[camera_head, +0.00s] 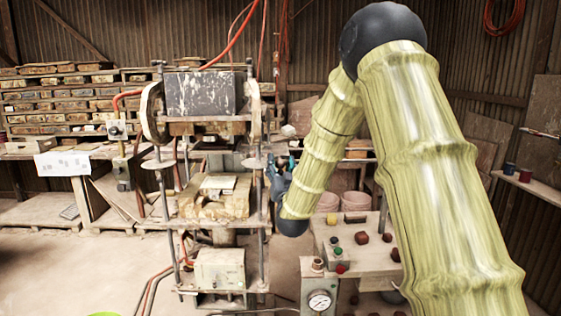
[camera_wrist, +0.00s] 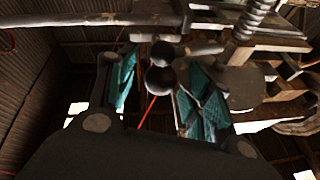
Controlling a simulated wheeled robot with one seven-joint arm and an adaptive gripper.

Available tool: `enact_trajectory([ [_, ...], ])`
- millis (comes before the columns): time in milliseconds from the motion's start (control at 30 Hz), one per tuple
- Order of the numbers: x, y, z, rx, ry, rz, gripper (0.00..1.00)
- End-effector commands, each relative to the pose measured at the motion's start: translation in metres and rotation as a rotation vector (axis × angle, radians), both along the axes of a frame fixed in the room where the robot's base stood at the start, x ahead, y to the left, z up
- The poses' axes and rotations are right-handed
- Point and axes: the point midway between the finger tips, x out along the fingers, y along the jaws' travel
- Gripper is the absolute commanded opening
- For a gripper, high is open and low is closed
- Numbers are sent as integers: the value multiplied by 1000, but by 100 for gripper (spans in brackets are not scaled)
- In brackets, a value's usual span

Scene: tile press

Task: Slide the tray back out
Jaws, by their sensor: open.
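The press (camera_head: 205,95) stands left of centre in the head view, with a dark scuffed block at its top. On its lower bed lies a worn, yellowish tray-like block (camera_head: 212,208) with a pale flat piece (camera_head: 218,183) on top. My gripper (camera_head: 272,172) is at the press's right side, close to its right column, at about bed height. In the wrist view my gripper (camera_wrist: 158,92) is open, its teal fingers spread. Two dark round knobs (camera_wrist: 161,79) show between the fingers; contact cannot be told. The tray cannot be made out clearly in the wrist view.
A bench (camera_head: 375,260) with several dark lumps and coloured buttons stands right of the press. A pressure gauge (camera_head: 319,300) is at its front. Shelves of tiles (camera_head: 60,100) line the back left. Hoses hang around the press. Open floor lies at the left front.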

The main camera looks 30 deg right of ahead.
Motion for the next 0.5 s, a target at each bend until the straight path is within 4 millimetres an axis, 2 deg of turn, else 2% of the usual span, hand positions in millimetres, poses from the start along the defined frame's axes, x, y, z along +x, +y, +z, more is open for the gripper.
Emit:
enact_trajectory([
  [400,6,-3,3,0,0,0,51],
  [500,6,-3,3,0,0,0,34],
])
